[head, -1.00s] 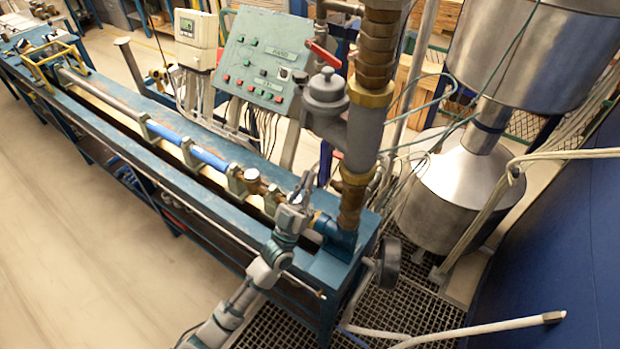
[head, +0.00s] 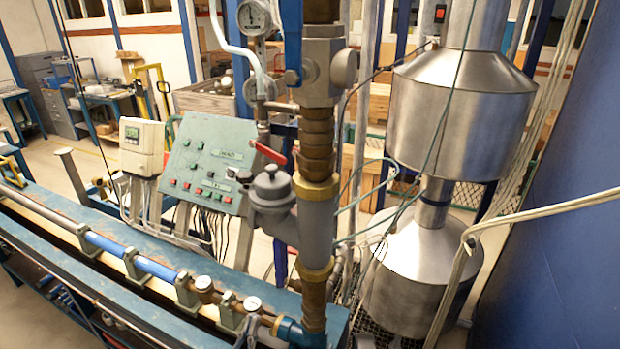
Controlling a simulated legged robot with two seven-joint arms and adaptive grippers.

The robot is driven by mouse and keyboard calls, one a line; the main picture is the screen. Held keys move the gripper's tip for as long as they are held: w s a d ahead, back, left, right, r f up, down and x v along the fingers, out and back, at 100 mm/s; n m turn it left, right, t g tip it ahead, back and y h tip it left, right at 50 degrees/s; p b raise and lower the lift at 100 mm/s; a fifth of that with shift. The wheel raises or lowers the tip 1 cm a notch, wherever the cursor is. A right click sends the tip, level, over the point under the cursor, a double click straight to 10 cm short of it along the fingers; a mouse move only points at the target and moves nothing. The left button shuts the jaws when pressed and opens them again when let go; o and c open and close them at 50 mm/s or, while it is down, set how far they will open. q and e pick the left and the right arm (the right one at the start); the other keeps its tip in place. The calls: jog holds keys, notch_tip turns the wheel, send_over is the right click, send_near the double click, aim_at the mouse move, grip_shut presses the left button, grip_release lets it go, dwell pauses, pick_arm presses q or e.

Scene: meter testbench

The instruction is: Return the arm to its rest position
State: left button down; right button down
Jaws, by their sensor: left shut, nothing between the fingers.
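My left gripper (head: 248,332) shows only as a small grey tip at the bottom edge of the head view, with its fingers together and nothing held. It is in front of the bench's pipe, just below a small round gauge (head: 252,304) and left of the blue elbow (head: 290,330). I cannot tell whether it touches anything. The rest of my left arm is below the picture. My right gripper is out of view.
The blue testbench (head: 110,290) carries a pipe line with brass fittings. A green control panel (head: 208,165) and a grey meter box (head: 141,147) stand behind it. A thick vertical pipe (head: 317,225) rises at the bench end. Steel tanks (head: 455,105) and a blue wall (head: 560,220) are right.

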pick_arm(q)
jog(key=s+d+f+g+y, duration=0.1)
jog(key=d+f+g+y, duration=0.1)
jog(key=f+g, duration=0.6)
jog(key=s+d+f+g+y, duration=0.1)
jog(key=f+g, duration=0.3)
jog(key=f, duration=0.8)
jog(key=s+a+f+n+g+y, duration=0.1)
jog(key=s+a+f+g+y, duration=0.3)
jog(key=s+f, duration=0.45)
jog(key=s+a+f+n+g+y, duration=0.1)
jog(key=s+a+f+g+y, duration=0.35)
jog(key=s, duration=0.65)
notch_tip(320, 180, down, 25)
jog(key=g+h, duration=0.2)
jog(key=g, duration=0.1)
jog(key=s+a+f+g, duration=0.1)
jog(key=s+a+f, duration=0.2)
jog(key=s+f, duration=1.5)
jog(key=shift+s+f, duration=0.3)
jog(key=shift+s, duration=0.4)
